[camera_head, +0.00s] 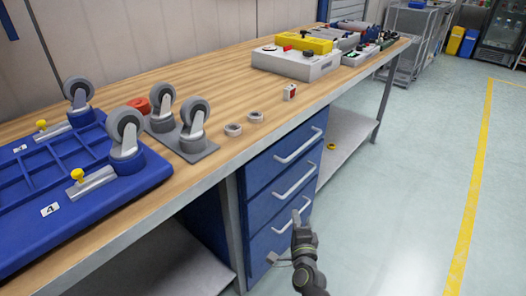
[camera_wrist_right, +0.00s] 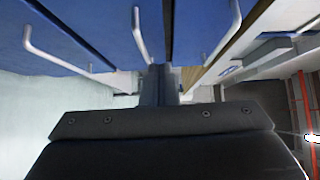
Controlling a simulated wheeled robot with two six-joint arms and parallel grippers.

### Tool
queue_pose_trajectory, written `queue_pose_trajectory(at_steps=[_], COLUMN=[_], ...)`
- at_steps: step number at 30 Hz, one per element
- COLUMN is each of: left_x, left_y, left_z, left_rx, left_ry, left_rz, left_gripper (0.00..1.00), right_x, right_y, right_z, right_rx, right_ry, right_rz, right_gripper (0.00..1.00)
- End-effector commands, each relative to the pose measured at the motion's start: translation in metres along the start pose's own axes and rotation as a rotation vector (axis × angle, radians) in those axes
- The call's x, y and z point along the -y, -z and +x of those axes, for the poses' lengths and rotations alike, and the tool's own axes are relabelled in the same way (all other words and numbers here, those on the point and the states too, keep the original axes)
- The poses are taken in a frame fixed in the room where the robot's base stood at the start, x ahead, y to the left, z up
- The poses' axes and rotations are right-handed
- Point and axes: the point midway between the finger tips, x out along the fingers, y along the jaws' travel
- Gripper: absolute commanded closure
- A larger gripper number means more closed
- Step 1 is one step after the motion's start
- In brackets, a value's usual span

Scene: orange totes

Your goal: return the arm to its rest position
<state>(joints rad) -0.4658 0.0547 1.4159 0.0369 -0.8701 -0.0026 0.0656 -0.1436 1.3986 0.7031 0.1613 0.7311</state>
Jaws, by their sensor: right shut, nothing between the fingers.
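My right gripper (camera_head: 298,217) is shut and empty in the head view, at the lower middle, in front of the blue drawer unit (camera_head: 256,207) under the workbench. Its arm comes up from the bottom edge. In the right wrist view the closed fingers (camera_wrist_right: 158,85) show at the centre, with blue drawer fronts (camera_wrist_right: 85,100) and white handles (camera_wrist_right: 140,35) close by. I cannot tell whether the fingers touch a handle. My left gripper is not in view.
The wooden workbench (camera_head: 215,75) holds a blue tray (camera_head: 50,245), several grey casters (camera_head: 196,110), two small rings (camera_head: 233,130), a small red-and-white item (camera_head: 290,92) and a grey box (camera_head: 297,64). A yellow ring (camera_head: 331,147) lies on the lower shelf. The floor (camera_head: 410,190) at right is clear.

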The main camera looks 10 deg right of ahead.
Motion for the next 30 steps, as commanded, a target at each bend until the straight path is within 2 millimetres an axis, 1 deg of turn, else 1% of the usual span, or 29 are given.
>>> queue_pose_trajectory(at_steps=[2, 4, 5, 8, 9, 11, 12, 14, 15, 17, 18, 20, 21, 23, 24, 26, 27, 28, 29, 30], left_x=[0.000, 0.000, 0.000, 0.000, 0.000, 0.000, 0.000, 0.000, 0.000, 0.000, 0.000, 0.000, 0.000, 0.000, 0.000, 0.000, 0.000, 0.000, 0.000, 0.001], left_y=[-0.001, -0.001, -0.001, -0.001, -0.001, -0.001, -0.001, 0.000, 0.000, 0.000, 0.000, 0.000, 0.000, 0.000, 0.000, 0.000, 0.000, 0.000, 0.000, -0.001], left_z=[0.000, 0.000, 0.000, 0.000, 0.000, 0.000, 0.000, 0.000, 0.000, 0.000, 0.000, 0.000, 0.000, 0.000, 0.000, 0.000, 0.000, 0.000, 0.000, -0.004], left_rx=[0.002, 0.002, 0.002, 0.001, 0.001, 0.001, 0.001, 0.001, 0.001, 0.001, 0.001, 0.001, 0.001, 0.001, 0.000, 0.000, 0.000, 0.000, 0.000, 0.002], left_ry=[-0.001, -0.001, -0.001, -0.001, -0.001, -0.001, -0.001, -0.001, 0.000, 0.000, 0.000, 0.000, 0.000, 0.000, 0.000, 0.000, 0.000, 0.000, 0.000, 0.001], left_rz=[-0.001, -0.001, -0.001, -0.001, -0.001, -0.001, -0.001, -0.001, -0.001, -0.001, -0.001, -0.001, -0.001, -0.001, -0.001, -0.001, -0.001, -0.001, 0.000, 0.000], left_gripper=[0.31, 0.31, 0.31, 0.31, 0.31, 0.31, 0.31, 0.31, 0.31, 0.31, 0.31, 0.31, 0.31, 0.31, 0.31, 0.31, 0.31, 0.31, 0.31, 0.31], right_x=[-0.002, -0.012, -0.020, -0.061, -0.082, -0.117, -0.140, -0.171, -0.190, -0.216, -0.231, -0.251, -0.261, -0.273, -0.280, -0.287, -0.291, -0.294, -0.295, -0.293], right_y=[0.000, 0.001, 0.002, 0.006, 0.009, 0.016, 0.021, 0.031, 0.038, 0.051, 0.059, 0.073, 0.082, 0.095, 0.103, 0.116, 0.125, 0.131, 0.137, 0.143], right_z=[-0.001, -0.006, -0.011, -0.036, -0.051, -0.079, -0.100, -0.132, -0.155, -0.191, -0.215, -0.251, -0.273, -0.306, -0.327, -0.357, -0.378, -0.392, -0.407, -0.420], right_rx=[0.003, 0.018, 0.030, 0.106, 0.149, 0.226, 0.282, 0.368, 0.426, 0.517, 0.577, 0.668, 0.726, 0.810, 0.866, 0.947, 1.001, 1.041, 1.082, 1.122], right_ry=[-0.005, -0.032, -0.053, -0.169, -0.231, -0.334, -0.404, -0.506, -0.572, -0.670, -0.732, -0.820, -0.874, -0.950, -0.998, -1.066, -1.111, -1.143, -1.175, -1.204], right_rz=[-0.006, -0.044, -0.073, -0.233, -0.315, -0.449, -0.537, -0.660, -0.735, -0.842, -0.904, -0.990, -1.039, -1.103, -1.141, -1.191, -1.220, -1.240, -1.259, -1.279], right_gripper=[1.00, 1.00, 1.00, 1.00, 1.00, 1.00, 1.00, 1.00, 1.00, 1.00, 1.00, 1.00, 1.00, 1.00, 1.00, 1.00, 1.00, 1.00, 1.00, 1.00])
